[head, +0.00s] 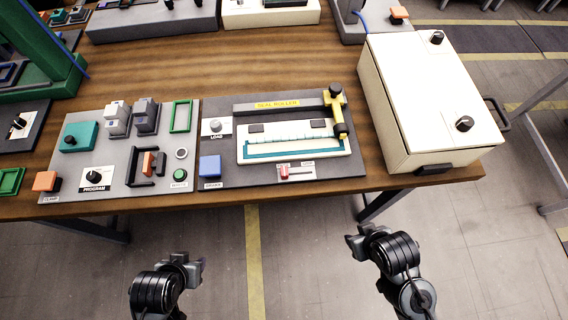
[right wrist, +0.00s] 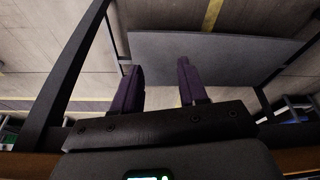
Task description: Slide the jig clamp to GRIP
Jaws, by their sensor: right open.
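A slide switch with a red knob (head: 284,172) sits on a small white plate near the front edge of the dark right-hand panel; it appears to be the jig clamp. The knob is at the left part of its slot; its tiny labels are too small to read. My right gripper (head: 355,240) is below and right of it, off the table's front edge, apart from everything. In the right wrist view its two fingers (right wrist: 160,80) are spread with nothing between them. My left gripper (head: 190,267) is also in front of the table, touching nothing; its fingers are unclear.
The right panel (head: 350,184) also bears a white tray-like jig (head: 290,156), a yellow roller arm (head: 338,110), a LOAD knob (head: 215,126) and a blue block (head: 210,166). A large cream box (head: 405,90) stands at the right. The space before the table is clear.

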